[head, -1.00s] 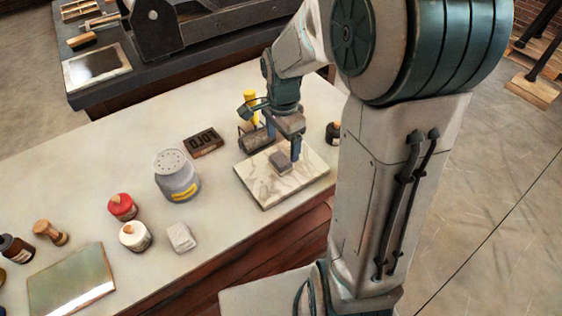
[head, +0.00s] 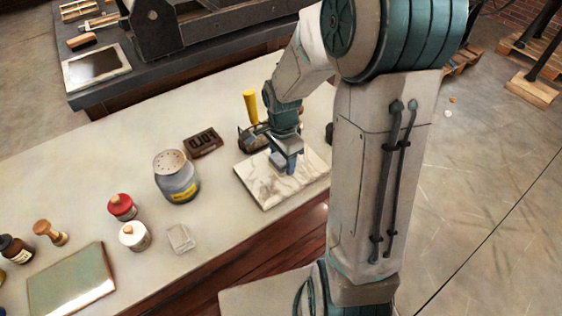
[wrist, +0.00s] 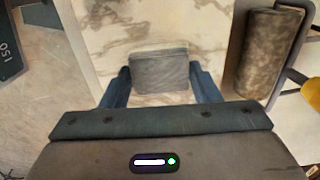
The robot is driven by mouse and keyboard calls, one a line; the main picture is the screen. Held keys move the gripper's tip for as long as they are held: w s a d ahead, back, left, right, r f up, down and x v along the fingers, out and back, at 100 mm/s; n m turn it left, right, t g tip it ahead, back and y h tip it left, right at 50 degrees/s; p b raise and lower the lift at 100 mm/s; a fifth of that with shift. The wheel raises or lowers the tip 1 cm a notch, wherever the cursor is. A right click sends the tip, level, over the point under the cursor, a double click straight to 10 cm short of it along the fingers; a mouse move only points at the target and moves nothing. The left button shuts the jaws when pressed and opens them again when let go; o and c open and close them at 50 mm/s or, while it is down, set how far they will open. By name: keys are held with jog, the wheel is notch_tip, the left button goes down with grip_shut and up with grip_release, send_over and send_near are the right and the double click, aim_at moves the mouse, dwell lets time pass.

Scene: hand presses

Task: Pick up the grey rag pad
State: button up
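The grey rag pad (wrist: 160,70) lies on a white marbled slab and shows between my two fingers in the wrist view. My gripper (wrist: 160,80) has one blue finger on each side of the pad, with narrow gaps visible, so it looks open around it. In the head view my gripper (head: 284,168) is low over the marbled slab (head: 262,190), and the pad is mostly hidden behind it there.
A roller (wrist: 268,55) lies close to the right of the slab in the wrist view. A dark type block (head: 203,142), a grey shaker jar (head: 176,178), red (head: 122,207) and white (head: 134,236) pots stand left. Bare tabletop (head: 95,165) lies between.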

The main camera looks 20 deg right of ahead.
jog(key=shift+c, duration=0.8)
jog(key=shift+r, duration=0.5)
jog(key=r, duration=0.2)
jog(key=d+r, duration=0.1)
jog(key=shift+r, duration=0.4)
jog(key=s+d+r, duration=0.2)
jog(key=d+r, duration=0.4)
jog(key=d, duration=0.4)
jog(key=shift+s+d, duration=0.2)
jog(key=shift+s, duration=0.2)
jog(key=shift+r, duration=0.1)
